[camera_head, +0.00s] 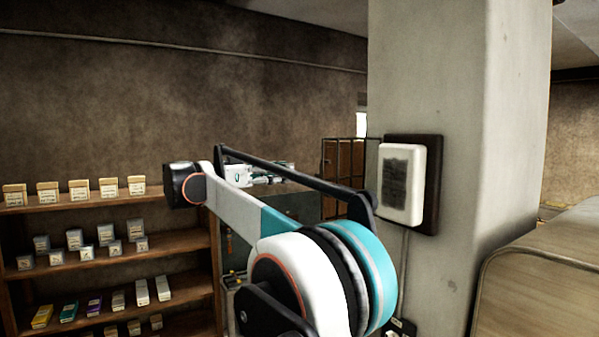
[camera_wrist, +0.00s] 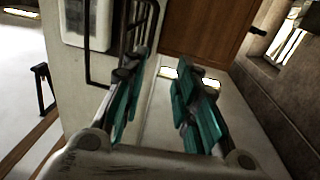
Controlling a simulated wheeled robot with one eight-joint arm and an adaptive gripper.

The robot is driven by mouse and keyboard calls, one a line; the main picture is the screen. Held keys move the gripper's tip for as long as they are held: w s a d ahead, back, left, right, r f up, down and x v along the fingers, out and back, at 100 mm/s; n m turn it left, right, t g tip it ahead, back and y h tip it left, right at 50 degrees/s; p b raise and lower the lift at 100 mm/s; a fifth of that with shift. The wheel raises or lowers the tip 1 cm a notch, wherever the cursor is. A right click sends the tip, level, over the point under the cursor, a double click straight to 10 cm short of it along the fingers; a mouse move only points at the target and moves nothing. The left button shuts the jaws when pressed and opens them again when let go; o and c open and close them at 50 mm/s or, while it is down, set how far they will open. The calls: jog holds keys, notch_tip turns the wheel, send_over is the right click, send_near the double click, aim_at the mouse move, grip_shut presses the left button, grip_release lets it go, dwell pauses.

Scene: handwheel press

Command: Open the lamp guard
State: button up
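The lamp guard (camera_head: 323,165) is a black wire frame. In the head view it stands out to the left of the lamp's white box (camera_head: 402,183) on the pillar, leaving the front of the box uncovered. In the wrist view, black guard bars (camera_wrist: 88,60) show at the upper left beside the box (camera_wrist: 72,25). My gripper (camera_wrist: 162,68) has its teal fingers spread, with nothing seen between them. Its left finger overlaps some guard bars in the picture; I cannot tell whether they touch. In the head view my gripper (camera_head: 289,179) is small, left of the guard.
The concrete pillar (camera_head: 430,60) carries the lamp's dark backplate (camera_head: 433,185). A wooden shelf (camera_head: 120,257) with several small boxes stands at the left. A metal-edged surface (camera_head: 550,270) is at the lower right. My arm hides part of the middle.

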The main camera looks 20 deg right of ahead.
jog(key=s+d+f+n+t+y+b, duration=0.1)
jog(key=s+d+f+n+y+b, duration=0.15)
jog(key=s+f+b, duration=0.6)
jog(key=s+d+f+n+y+b, duration=0.1)
jog(key=s+f+n+y+b, duration=0.25)
jog(key=f, duration=0.95)
jog(key=s+d+f+n+t+y+b, duration=0.15)
jog(key=s+f+n+y+b, duration=0.35)
jog(key=f, duration=0.6)
jog(key=s+a+f+n+t+y+b, duration=0.1)
jog(key=s+f+b, duration=0.5)
jog(key=f, duration=0.7)
jog(key=s+a+f+n+t+y+b, duration=0.1)
jog(key=s+a+f+n+y+b, duration=0.2)
jog(key=f, duration=1)
jog(key=s+a+f+n+t+y+b, duration=0.1)
jog(key=s+a+f+b, duration=0.4)
jog(key=s+f+b, duration=0.5)
jog(key=s+f+n+y, duration=0.1)
jog(key=s+f+y, duration=0.1)
jog(key=s+f, duration=0.1)
jog(key=shift+s+f+b, duration=0.3)
jog(key=shift+f+b, duration=0.05)
jog(key=shift+b, duration=0.05)
